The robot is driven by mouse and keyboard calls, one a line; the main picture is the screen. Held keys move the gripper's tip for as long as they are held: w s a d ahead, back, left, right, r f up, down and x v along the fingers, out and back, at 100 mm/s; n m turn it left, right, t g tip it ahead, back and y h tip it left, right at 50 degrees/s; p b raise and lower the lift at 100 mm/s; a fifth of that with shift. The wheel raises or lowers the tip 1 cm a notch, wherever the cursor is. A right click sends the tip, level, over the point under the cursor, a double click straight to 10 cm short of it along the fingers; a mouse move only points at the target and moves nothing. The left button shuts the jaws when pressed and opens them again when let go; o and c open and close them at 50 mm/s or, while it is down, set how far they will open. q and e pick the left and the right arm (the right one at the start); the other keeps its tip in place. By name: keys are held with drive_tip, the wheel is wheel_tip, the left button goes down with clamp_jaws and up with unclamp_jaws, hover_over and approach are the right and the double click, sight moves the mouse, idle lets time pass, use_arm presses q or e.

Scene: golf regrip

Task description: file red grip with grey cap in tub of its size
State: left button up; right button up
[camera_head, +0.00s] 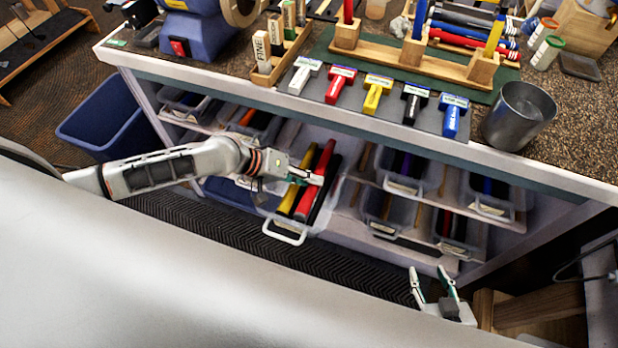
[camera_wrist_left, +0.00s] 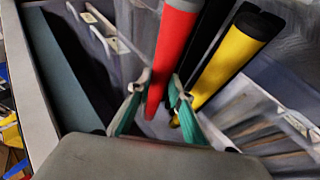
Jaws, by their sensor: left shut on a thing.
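My left gripper (camera_head: 312,177) reaches over an open, pulled-out tub (camera_head: 284,232) with a white handle on the shelf under the bench. It is shut on the red grip (camera_wrist_left: 172,50), which is tilted up between the fingers in the left wrist view. A pale grey end shows at the top edge of that view. In the head view the red grip (camera_head: 306,201) overlaps the tub; I cannot tell whether it touches the bottom. A yellow grip (camera_head: 289,196) with a black end and a black grip (camera_head: 319,203) are beside it. My right gripper (camera_head: 428,276) is open and empty at lower right.
Other clear tubs with grips stand on the shelves, such as one at right (camera_head: 492,208). The bench top (camera_head: 570,140) overhangs them and carries colored tools (camera_head: 378,92), a wooden rack and a metal cup (camera_head: 518,115). A blue bin (camera_head: 105,125) stands at left.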

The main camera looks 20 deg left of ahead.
use_arm(q)
drive_tip(key=shift+f, duration=0.5)
idle(0.4)
drive_tip(key=o, duration=1.1)
drive_tip(key=shift+o, duration=0.2)
wheel_tip(320, 180, up, 10)
drive_tip(key=shift+r, duration=0.1)
idle(0.4)
